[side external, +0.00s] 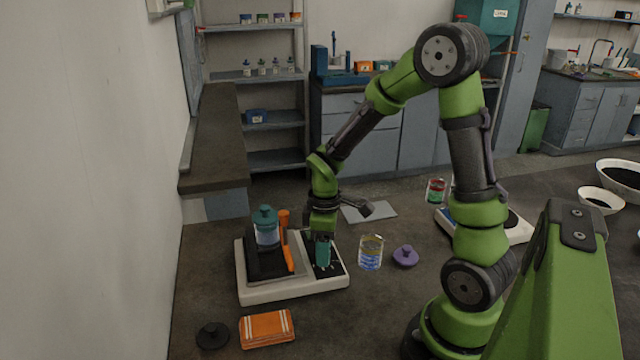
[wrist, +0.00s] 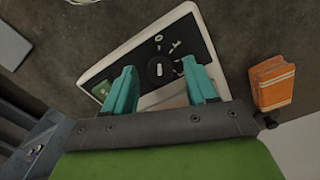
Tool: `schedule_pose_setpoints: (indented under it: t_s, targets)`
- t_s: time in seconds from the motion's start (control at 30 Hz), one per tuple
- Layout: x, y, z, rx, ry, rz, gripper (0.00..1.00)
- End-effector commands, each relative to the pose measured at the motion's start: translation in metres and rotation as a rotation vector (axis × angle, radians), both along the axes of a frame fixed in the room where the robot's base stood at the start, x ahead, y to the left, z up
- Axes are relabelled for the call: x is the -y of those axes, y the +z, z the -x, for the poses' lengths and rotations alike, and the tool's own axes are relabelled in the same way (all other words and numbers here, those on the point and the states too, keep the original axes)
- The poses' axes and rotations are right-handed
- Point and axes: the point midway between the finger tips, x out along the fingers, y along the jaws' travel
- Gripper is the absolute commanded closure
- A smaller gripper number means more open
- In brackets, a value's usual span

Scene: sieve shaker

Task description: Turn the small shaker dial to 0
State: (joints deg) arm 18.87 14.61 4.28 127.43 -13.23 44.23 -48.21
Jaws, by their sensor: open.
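The small shaker is a low white unit (side external: 300,289) at the centre left of the side view, with a dark panel on its right part. Its white casing also shows in the wrist view (wrist: 99,76). The dial (wrist: 159,71) is a round black knob with a pale mark on the black panel, among white markings too small to read. My gripper (side external: 323,262) points down over the panel. Its teal fingers (wrist: 158,66) are apart, one on each side of the dial in the wrist view. Contact with the dial cannot be told. In the side view the fingers hide the dial.
A teal-lidded jar (side external: 265,228) and an orange-handled tool (side external: 288,257) are on the shaker's left part.

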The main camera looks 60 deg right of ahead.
Motion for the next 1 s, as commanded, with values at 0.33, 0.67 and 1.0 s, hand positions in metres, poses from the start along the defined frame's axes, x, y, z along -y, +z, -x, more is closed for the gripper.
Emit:
schedule_pose_setpoints:
  t_s: [0.33,0.67,1.0]
  targets:
    - [0.001,0.059,-0.002,0.01,0.0,0.003,0.43]
    - [0.0,0.135,-0.001,0.006,0.0,0.002,0.43]
    - [0.0,0.168,0.0,0.001,0.0,0.001,0.43]
